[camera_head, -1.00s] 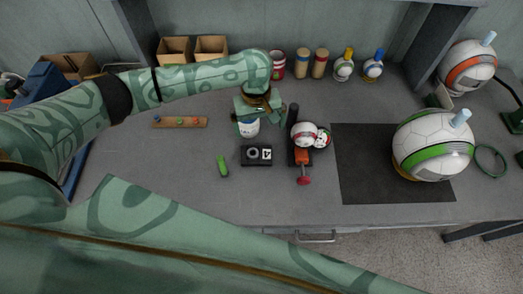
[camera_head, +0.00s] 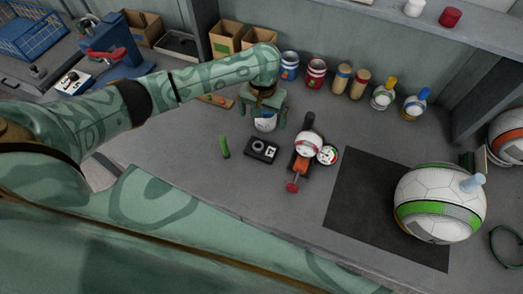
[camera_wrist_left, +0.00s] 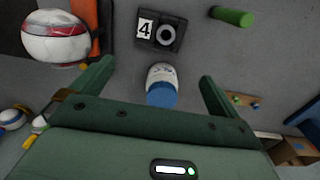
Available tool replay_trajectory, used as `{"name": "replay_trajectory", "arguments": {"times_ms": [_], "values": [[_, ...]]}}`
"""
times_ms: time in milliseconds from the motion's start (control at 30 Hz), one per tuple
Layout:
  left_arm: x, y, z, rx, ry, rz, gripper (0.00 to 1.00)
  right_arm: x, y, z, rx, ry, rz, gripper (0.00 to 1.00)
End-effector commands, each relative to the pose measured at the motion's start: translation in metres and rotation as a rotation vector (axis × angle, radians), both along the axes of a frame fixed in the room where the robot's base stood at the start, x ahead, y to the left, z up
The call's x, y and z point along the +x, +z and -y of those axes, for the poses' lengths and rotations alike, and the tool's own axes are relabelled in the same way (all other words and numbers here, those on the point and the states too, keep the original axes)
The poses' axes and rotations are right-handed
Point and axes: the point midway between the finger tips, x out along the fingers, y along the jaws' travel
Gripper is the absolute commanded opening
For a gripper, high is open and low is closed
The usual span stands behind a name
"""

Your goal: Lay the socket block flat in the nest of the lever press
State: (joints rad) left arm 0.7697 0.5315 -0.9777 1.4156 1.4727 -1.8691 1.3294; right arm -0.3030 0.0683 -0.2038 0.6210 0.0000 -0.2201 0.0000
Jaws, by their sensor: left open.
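A black block (camera_head: 261,150) with a ringed round hole and a white "4" label lies on the bench; it looks like the socket block. It also shows in the left wrist view (camera_wrist_left: 158,31). A blue press (camera_head: 113,42) with a red lever stands at the upper left, a white plate with a dark round part (camera_head: 73,82) before it. My left gripper (camera_head: 266,117) is open just behind the block. A white bottle with a blue cap (camera_wrist_left: 161,91) shows between its fingers (camera_wrist_left: 157,84); I cannot tell whether they touch it. My right gripper is out of view.
A green cylinder (camera_head: 224,147) stands left of the block. A red-and-white ball (camera_head: 307,144) and an orange tool with a red knob (camera_head: 293,187) lie to its right. A dark mat (camera_head: 350,205) and a large green-banded ball (camera_head: 440,203) are farther right. Cans and bottles line the back.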

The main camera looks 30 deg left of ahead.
Motion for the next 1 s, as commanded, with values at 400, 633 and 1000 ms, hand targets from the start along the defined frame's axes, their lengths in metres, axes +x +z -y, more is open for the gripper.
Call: {"name": "replay_trajectory", "arguments": {"times_ms": [400, 633, 1000], "values": [[0.000, -0.088, 0.001, -0.002, 0.001, -0.003, 1.00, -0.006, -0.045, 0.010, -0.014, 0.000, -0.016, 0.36], [0.000, -0.106, 0.002, -0.001, 0.000, -0.003, 1.00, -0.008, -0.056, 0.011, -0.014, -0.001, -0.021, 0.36], [0.001, -0.142, 0.001, 0.000, 0.001, 0.000, 1.00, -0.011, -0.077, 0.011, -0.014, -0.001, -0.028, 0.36]]}}
